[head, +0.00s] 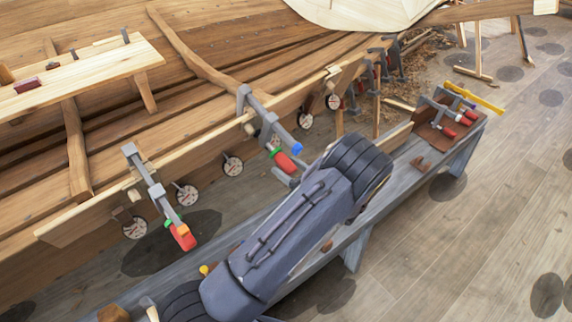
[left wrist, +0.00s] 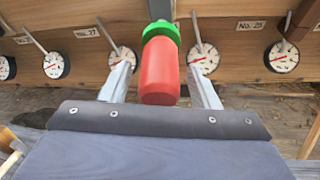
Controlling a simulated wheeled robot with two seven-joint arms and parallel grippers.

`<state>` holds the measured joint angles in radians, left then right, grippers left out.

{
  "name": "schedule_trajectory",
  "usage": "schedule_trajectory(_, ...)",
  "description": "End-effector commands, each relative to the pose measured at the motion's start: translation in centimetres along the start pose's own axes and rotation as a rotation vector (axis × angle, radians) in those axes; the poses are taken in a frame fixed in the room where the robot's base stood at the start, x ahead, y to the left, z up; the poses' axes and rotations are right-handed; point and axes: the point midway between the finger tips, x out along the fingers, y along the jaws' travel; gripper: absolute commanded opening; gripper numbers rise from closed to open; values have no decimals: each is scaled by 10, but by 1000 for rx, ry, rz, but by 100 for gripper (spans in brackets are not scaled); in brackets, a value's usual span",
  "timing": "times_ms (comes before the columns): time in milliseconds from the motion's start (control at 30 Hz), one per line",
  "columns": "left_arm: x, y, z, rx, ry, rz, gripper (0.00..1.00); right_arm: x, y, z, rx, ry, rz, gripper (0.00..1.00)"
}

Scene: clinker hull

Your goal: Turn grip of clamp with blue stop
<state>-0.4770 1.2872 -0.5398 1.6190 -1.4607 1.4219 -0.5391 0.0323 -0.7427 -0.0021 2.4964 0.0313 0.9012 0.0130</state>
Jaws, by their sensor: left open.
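The clamp with the blue stop (head: 297,149) hangs on the hull plank edge in the middle of the head view. Its grey bar (head: 268,122) slants down to a red grip (head: 285,162) with a green collar. My left gripper (head: 289,171) is at this grip, mostly hidden behind my own arm. In the left wrist view, a red grip (left wrist: 159,72) with a green collar (left wrist: 161,33) stands between the two open fingers, with a gap visible on each side. The blue stop does not show there. My right gripper is not in view.
Another clamp (head: 151,188) with a red grip and orange stop hangs to the left. Round dials (head: 233,166) line the plank. A grey bench (head: 345,238) runs below my arm, with more clamps (head: 452,112) at its far end. Floor at right is mostly clear.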

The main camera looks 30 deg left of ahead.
Motion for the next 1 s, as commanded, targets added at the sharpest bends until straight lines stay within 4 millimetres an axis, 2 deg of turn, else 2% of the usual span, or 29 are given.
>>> schedule_trajectory(100, 8, 0, 0, 0, 0, 0, 56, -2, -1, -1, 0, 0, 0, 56)
schedule_trajectory(367, 10, 0, 0, -1, 0, -1, 56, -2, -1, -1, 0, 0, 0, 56)
schedule_trajectory(733, 10, 0, 0, -1, 1, -1, 11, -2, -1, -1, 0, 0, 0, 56)
schedule_trajectory(1000, 10, 0, -1, -28, 0, -10, 11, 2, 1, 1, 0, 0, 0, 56)
